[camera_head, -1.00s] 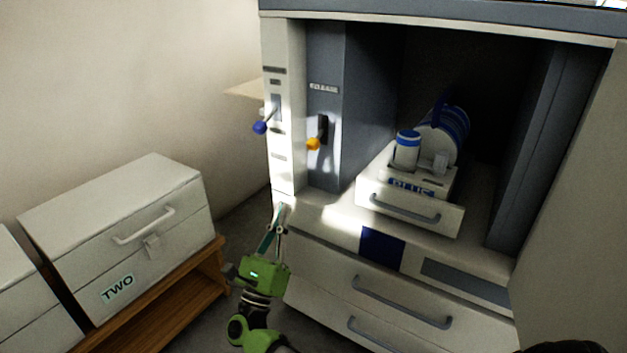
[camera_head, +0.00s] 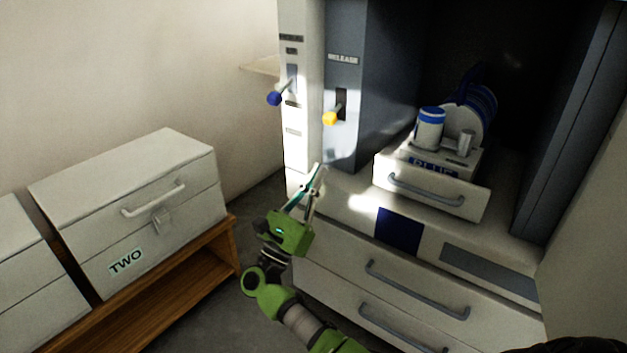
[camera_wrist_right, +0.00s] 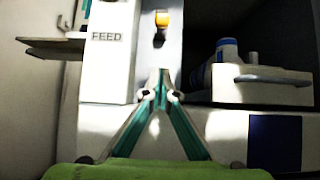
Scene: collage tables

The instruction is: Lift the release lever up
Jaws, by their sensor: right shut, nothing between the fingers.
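The release lever, with a yellow knob (camera_head: 330,118), sits in a dark slot on the grey panel under the word RELEASE. It also shows at the top of the right wrist view as a yellow knob (camera_wrist_right: 162,19). My right gripper (camera_head: 317,170) is green with teal fingers, and its tips are together with nothing between them. It is below the lever and a little left of it in the head view, apart from it. In the right wrist view its fingertips (camera_wrist_right: 161,72) point up toward the knob. My left gripper is not in view.
A blue-knobbed lever (camera_head: 274,98) sticks out of the white post to the left. A small drawer (camera_head: 430,188) with a blue-banded canister (camera_head: 431,128) stands inside the cabinet. Larger drawers (camera_head: 400,290) are below. A white box marked TWO (camera_head: 130,215) rests on a wooden stand at left.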

